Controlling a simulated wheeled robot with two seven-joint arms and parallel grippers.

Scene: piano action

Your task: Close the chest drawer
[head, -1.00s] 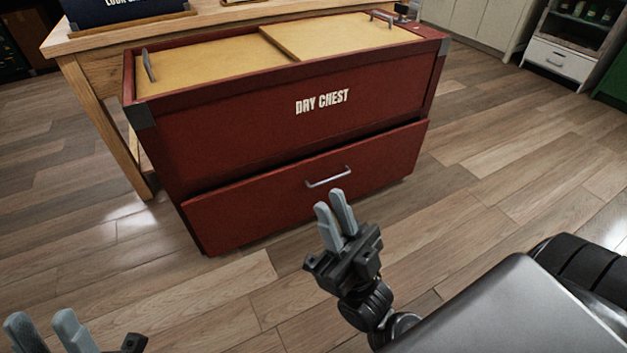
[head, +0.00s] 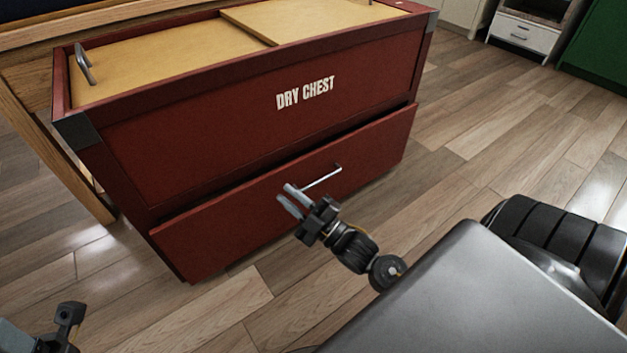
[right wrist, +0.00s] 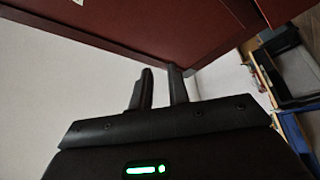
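The dark red chest (head: 240,115), lettered "DRY CHEST", has its wide lower drawer (head: 235,217) pulled out a little, with a dark gap above its front. A silver bar handle (head: 322,178) sits on the drawer front. My right gripper (head: 287,198) is at the drawer front by the handle's left end; its two fingers are apart with nothing between them. Contact cannot be told. In the right wrist view its fingers (right wrist: 160,88) point toward a dark red panel (right wrist: 150,28). My left gripper (head: 45,335) is partly cut off at the lower left corner.
A wooden table (head: 60,165) stands behind and left of the chest. A white drawer cabinet (head: 525,35) and a green cabinet (head: 605,50) stand at the far right. Wood floor (head: 480,150) is clear in front and right of the chest.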

